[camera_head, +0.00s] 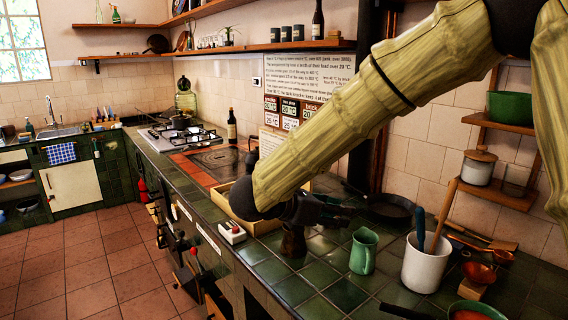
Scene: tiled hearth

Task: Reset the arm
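My arm, in a yellowish sleeve, crosses the head view from the upper right down to the middle of the green tiled counter (345,294). My gripper (322,211) is the dark part at its lower end, above the counter. Its fingers blend into the dark background, so I cannot tell whether they are open or shut. A dark brown object (293,243) stands directly below the gripper; I cannot tell whether they touch. A wooden tray (262,226) lies behind the wrist, partly hidden by it.
A green jug (363,251), a white crock (425,264) with utensils and a dark pan (390,208) stand to the gripper's right. A white switch box (232,232) sits at its left. A wall shelf (500,192) holds a lidded canister (478,168). The floor at left is clear.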

